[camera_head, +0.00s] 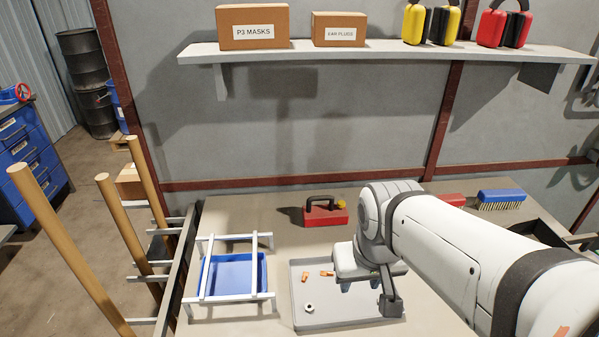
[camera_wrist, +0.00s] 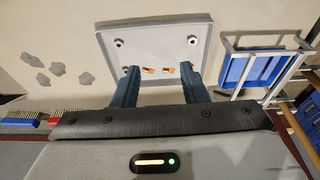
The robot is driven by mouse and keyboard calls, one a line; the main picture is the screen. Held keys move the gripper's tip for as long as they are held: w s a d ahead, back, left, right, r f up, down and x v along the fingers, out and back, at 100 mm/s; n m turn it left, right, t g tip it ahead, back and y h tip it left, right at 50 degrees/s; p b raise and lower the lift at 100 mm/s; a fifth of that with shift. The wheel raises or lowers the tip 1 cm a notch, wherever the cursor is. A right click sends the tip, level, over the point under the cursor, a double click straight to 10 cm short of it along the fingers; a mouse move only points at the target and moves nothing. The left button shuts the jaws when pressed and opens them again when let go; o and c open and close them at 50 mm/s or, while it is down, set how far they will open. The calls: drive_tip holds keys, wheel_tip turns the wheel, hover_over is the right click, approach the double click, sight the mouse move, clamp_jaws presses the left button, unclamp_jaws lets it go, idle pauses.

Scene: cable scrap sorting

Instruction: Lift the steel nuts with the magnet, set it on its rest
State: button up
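The magnet, a red block with a black handle and a yellow knob (camera_head: 325,213), stands on the bench behind the grey tray (camera_head: 335,323). A steel nut (camera_head: 309,308) lies in that tray; the wrist view shows one nut at the left (camera_wrist: 119,43) and another at the right (camera_wrist: 192,41). A white rail frame (camera_head: 204,270), perhaps the rest, stands over a blue bin (camera_head: 236,268) left of the tray. My gripper (camera_head: 360,286) hangs over the tray's right part, pointing down. In the wrist view its fingers (camera_wrist: 162,76) are apart with nothing held between them.
Orange-brown scraps (camera_head: 306,277) lie in the grey tray near the nuts. A blue brush (camera_head: 501,199) and a red item (camera_head: 452,199) lie at the back right. A shelf (camera_head: 390,50) with boxes and ear defenders runs above. Bare bench shows left of the magnet.

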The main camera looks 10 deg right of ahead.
drive_tip(key=shift+s, duration=0.15)
drive_tip(key=m+y+p, duration=0.4)
drive_tip(key=m+p, duration=0.1)
drive_tip(key=m, duration=1.3)
hover_over(324, 197)
drive_tip(key=s+d, duration=0.1)
drive_tip(key=d, duration=0.2)
wheel_tip(324, 197, down, 6)
drive_tip(key=x, duration=0.2)
drive_tip(key=shift+w+a+f, duration=0.1)
drive_tip(key=shift+a+f, duration=0.1)
drive_tip(key=shift+f, duration=0.15)
drive_tip(key=p+x, duration=0.1)
drive_tip(key=x, duration=0.4)
drive_tip(key=shift+a+f+p, duration=0.1)
drive_tip(key=shift+f+p, duration=0.05)
drive_tip(key=shift+p, duration=0.2)
clamp_jaws()
